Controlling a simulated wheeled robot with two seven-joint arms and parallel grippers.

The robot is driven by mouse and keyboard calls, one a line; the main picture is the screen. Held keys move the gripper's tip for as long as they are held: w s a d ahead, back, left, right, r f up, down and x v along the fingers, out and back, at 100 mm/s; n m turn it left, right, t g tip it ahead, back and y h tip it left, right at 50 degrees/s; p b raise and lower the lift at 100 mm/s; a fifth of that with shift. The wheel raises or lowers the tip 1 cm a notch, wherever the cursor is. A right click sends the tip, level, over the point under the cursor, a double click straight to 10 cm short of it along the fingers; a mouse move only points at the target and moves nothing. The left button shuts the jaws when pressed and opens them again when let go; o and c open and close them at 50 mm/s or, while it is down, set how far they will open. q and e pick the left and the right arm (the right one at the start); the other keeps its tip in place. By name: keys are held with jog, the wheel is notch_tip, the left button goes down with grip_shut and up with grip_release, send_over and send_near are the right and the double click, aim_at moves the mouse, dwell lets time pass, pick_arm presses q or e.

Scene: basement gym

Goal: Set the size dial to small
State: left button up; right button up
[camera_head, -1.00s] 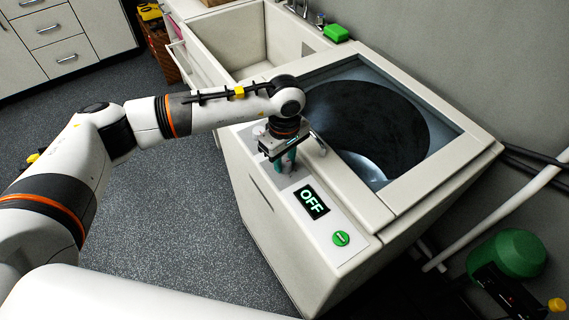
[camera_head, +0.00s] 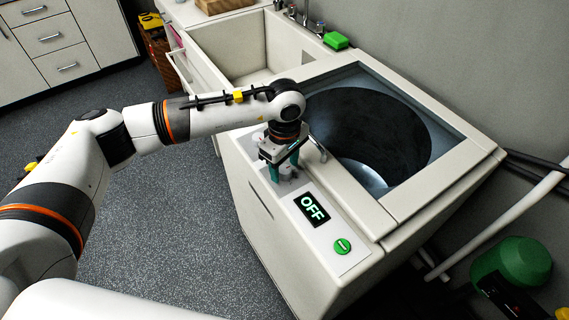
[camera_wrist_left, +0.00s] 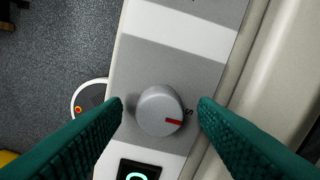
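The size dial (camera_wrist_left: 160,110) is a round grey knob on a grey panel strip in the left wrist view. Its red mark points right and slightly down, close to a printed letter S (camera_wrist_left: 189,112). My left gripper (camera_head: 284,166) is over the control panel of the white washing machine (camera_head: 262,207). Its teal fingers are open, one on each side of the dial, with visible gaps in the left wrist view (camera_wrist_left: 160,104). In the head view the gripper largely hides the dial. My right gripper is not in view.
The panel has an OFF display (camera_head: 312,208) and a green button (camera_head: 342,246) nearer the front. The machine's glass-topped lid (camera_head: 370,135) lies right of the gripper. Open floor (camera_head: 165,225) lies left.

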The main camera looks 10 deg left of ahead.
aim_at(285, 169)
pick_arm(q)
notch_tip(285, 169, up, 12)
jog(key=b, duration=0.3)
dwell(0.4)
dwell(0.4)
